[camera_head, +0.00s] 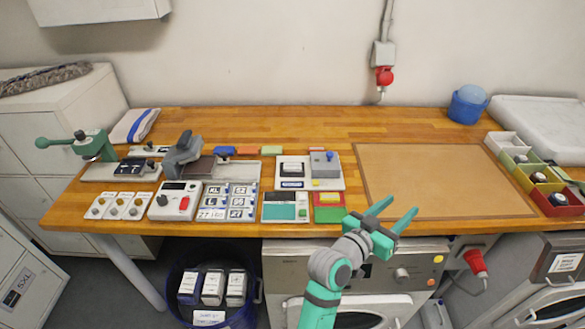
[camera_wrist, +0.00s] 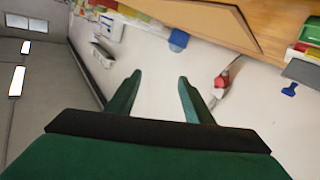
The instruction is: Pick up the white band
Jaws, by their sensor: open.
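I cannot make out a white band for certain in either view. My gripper (camera_head: 397,210) is open and empty above the front edge of the bench, left of the bins. In the wrist view its two green fingers (camera_wrist: 160,77) are apart with nothing between them.
A tan mat (camera_head: 430,180) lies bare on the wooden bench (camera_head: 330,125). Devices and a label board (camera_head: 228,202) crowd the left half. A blue tub (camera_head: 467,105) stands at the back right. A red wall plug (camera_head: 384,76) hangs behind the bench.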

